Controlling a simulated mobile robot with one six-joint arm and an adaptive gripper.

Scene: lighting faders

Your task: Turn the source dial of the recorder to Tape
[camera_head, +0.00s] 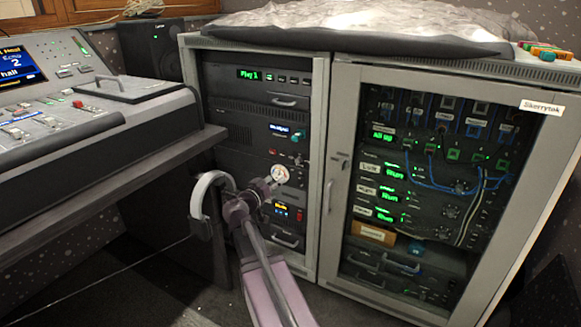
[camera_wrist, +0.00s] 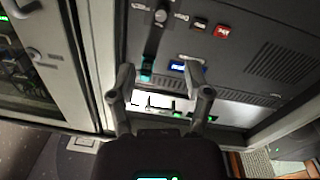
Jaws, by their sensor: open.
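The recorder seems to be in the left rack, where a unit with a small blue display (camera_head: 279,129) carries a green-teal knob (camera_head: 298,136) to its right. The display also shows in the wrist view (camera_wrist: 188,66), turned over, with a teal part (camera_wrist: 146,74) left of it. I cannot read the dial's labels or setting, nor be sure which knob is the source dial. My gripper (camera_head: 268,184) is in front of the rack, lower than that unit. In the wrist view its two fingers (camera_wrist: 158,78) are apart with nothing held, and the panel shows between them.
A red button (camera_wrist: 222,31) and a pale round knob (camera_wrist: 160,15) sit on the panel. The right rack has a framed door (camera_head: 338,190) with a handle. A mixing desk (camera_head: 60,140) stands close on the left. The floor between is narrow and dark.

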